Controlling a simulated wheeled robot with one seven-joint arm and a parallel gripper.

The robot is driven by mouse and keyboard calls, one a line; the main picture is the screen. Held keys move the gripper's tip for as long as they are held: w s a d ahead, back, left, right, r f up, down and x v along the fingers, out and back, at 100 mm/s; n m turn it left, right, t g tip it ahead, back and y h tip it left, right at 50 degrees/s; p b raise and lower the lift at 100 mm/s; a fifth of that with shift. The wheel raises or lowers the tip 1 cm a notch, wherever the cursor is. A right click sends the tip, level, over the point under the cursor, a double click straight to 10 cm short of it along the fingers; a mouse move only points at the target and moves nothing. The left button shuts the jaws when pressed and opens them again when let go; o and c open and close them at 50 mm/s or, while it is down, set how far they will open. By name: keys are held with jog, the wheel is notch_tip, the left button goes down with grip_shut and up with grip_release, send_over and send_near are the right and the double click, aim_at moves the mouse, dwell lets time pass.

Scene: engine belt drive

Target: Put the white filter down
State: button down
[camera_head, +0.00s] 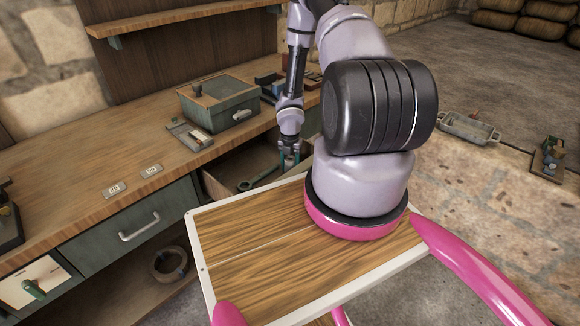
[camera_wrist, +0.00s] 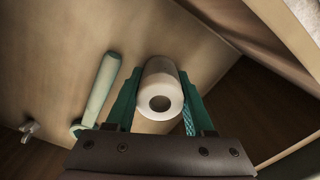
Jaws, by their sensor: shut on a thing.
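The white filter (camera_wrist: 162,78) is a short pale cylinder with a dark round hole in its near end, seen in the wrist view. My gripper (camera_wrist: 160,90) has its teal fingers on either side of it and is shut on it. In the head view my gripper (camera_head: 289,153) points down into the open drawer (camera_head: 233,172) under the workbench top. I cannot make out the filter there. The wrist view shows the filter over the drawer's light wooden floor (camera_wrist: 60,60); whether it touches the floor I cannot tell.
A pale teal wrench (camera_wrist: 99,92) lies left of the filter in the drawer. A small metal part (camera_wrist: 29,130) lies farther left. A green-grey box (camera_head: 218,106) stands on the workbench (camera_head: 95,165) above. My own wooden-topped tray is in front of the drawer.

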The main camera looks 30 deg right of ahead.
aim_at(290, 159)
jog(key=shift+f, duration=0.1)
jog(key=shift+c, duration=1.4)
grip_release()
notch_tip(290, 159, up, 12)
jog(key=shift+r, duration=0.2)
